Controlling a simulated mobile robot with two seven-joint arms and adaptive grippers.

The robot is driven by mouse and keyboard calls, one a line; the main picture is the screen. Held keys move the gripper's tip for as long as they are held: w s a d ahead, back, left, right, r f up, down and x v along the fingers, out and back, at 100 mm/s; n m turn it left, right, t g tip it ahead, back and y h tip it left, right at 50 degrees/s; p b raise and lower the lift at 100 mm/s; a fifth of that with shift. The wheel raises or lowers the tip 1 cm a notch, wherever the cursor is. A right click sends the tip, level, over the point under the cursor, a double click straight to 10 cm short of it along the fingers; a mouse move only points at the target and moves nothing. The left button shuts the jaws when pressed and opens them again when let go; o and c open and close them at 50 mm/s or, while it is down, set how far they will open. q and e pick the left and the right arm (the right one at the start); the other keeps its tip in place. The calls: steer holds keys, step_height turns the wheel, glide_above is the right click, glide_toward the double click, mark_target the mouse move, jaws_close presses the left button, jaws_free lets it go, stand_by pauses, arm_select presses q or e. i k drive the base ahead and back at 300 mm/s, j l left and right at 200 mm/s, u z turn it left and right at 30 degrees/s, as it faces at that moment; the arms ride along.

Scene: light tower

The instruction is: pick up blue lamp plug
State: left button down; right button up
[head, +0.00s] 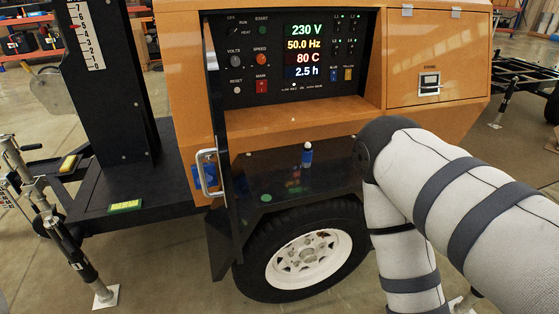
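A small blue plug (308,156) with a pale top stands upright on the black fender (260,170) above the wheel, below the control panel. Neither gripper is in view. My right arm comes in from the right, bends at the elbow to the right of the plug and runs down out of the bottom of the head view. I cannot see whether either gripper holds anything.
The orange generator cabinet (430,75) and its lit control panel (256,88) rise behind the fender. An open door edge with a metal handle (208,172) stands left of the plug. A wheel (308,258) lies below. A black mast (108,85) stands at left.

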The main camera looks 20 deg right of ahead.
mark_target(306, 150)
steer(key=k+l+u, duration=0.1)
steer(key=l, duration=0.3)
steer(key=k+l, duration=0.2)
steer(key=l, duration=0.2)
steer(key=i+l+u, duration=0.15)
steer(key=l, duration=0.6)
steer(key=l+u, duration=0.15)
steer(key=l, duration=0.55)
steer(key=i+l+u, duration=0.1)
steer(key=l, duration=0.35)
steer(key=i+l, duration=0.1)
steer(key=l, duration=0.35)
steer(key=i+l+u, duration=0.15)
steer(key=l, duration=0.25)
